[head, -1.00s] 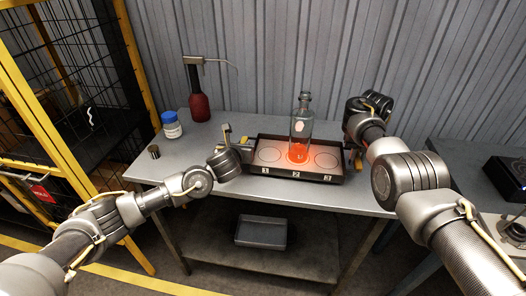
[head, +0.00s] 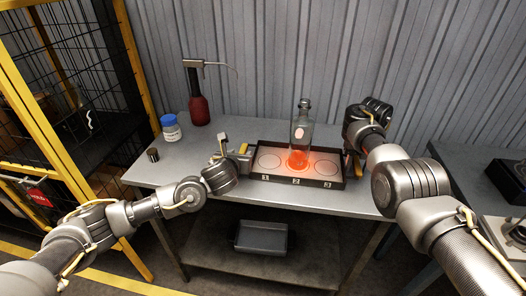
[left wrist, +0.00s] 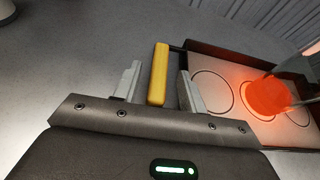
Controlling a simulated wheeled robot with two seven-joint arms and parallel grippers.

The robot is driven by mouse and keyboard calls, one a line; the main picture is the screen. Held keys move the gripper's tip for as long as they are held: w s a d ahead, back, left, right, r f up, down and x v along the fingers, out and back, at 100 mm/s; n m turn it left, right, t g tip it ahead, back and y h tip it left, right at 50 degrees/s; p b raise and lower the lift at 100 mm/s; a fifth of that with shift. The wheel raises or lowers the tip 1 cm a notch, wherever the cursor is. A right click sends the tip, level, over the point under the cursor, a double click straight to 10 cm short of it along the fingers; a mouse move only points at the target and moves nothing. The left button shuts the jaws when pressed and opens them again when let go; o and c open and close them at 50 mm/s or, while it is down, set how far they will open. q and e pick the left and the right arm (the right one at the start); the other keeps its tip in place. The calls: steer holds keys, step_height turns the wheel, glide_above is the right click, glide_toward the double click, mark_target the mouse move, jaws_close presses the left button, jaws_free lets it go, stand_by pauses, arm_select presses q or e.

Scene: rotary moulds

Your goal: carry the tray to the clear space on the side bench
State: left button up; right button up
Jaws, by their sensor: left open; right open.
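The dark tray (head: 296,181) lies on the workbench, with three numbered circles on its pale floor. A clear bottle (head: 299,131) with glowing orange-red contents stands upright at circle 2. My left gripper (head: 238,150) is open at the tray's left end. In the left wrist view, the yellow handle (left wrist: 159,74) of the tray (left wrist: 205,55) lies between the open fingers of the left gripper (left wrist: 157,88), with visible gaps on both sides. My right gripper (head: 350,160) is open at the tray's right end; its fingers and the handle there are largely hidden by the arm.
The side bench (head: 450,158) at the right has bare surface near its left part and dark equipment (head: 512,180) farther right. A blue-capped jar (head: 171,128), a red bottle (head: 198,108) and a small dark cylinder (head: 153,155) stand left of the tray. A bin (head: 262,237) sits on the lower shelf.

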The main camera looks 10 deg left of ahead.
arm_select(q)
steer(key=v, duration=0.7)
steer(key=shift+s+d+r, duration=0.1)
steer(key=shift+s+r, duration=0.2)
steer(key=shift+s, duration=0.55)
steer(key=shift+r, duration=0.1)
arm_select(e)
step_height(320, 180, up, 12)
